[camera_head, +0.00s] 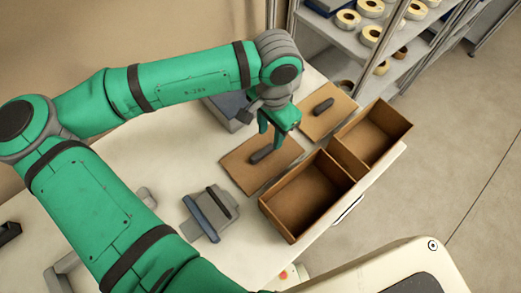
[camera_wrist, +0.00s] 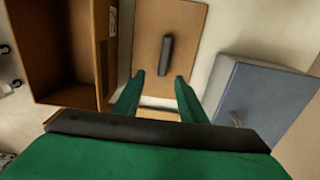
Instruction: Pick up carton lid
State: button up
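Two flat brown carton lids lie on the white table, each with a dark bar handle. In the head view, the nearer lid (camera_head: 240,172) has its handle (camera_head: 262,153) just below my gripper (camera_head: 271,135) in the picture; the farther lid (camera_head: 312,122) lies up and right. In the wrist view, one lid (camera_wrist: 188,30) with its handle (camera_wrist: 166,55) shows beyond my open fingertips (camera_wrist: 160,76). Nothing is between the fingers, and they look clear of the handle. A strip of brown board shows between the finger bases.
An open brown carton (camera_head: 276,216) with an adjoining open carton (camera_head: 400,124) stands right of the lids. A grey-blue box (camera_head: 222,115) is behind my gripper. A grey holder (camera_head: 208,213) lies at the front. Shelves with tape reels (camera_head: 348,19) stand behind.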

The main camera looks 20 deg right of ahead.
aim_at(269, 147)
jog(key=shift+f, duration=1.5)
jog(key=f, duration=0.4)
jog(key=shift+w+f, duration=0.3)
jog(key=shift+f, duration=0.1)
grip_shut()
